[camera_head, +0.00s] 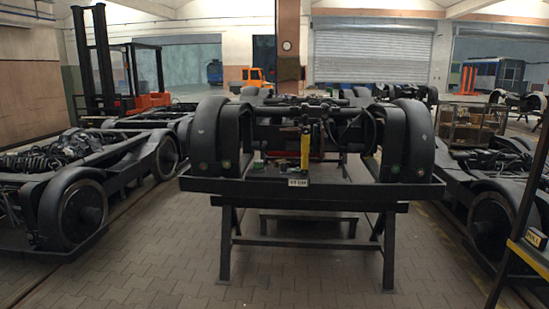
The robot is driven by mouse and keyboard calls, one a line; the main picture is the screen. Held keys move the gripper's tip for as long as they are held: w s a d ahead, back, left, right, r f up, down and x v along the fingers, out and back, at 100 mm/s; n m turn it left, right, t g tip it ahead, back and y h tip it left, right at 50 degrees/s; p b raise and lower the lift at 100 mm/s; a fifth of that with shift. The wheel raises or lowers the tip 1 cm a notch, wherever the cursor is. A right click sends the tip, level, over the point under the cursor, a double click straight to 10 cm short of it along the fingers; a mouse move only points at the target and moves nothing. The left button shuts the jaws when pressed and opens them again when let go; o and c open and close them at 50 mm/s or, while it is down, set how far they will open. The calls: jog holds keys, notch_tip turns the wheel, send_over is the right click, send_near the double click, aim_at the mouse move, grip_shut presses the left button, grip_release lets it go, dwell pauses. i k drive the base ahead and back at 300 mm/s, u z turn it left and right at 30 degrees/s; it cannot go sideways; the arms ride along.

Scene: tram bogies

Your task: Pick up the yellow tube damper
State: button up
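The yellow tube damper (305,147) stands upright near the middle of the central bogie (265,187), between its two large dark wheel covers. It is small in view, with a dark part at its top. It appears just behind the front beam, above a white label plate. My gripper is not in view, so its state does not show.
The central bogie rests on a dark trestle stand (388,250). More bogies stand on the left (75,205) and right (495,205). An orange forklift (147,101) is at back left. A dark slanted frame (520,210) is at near right. Paved floor in front is clear.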

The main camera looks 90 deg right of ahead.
aim_at(305, 136)
jog(key=z, duration=3.15)
jog(key=i, duration=2.3)
jog(key=z, duration=0.3)
jog(key=i, duration=1.4)
jog(key=z, duration=0.2)
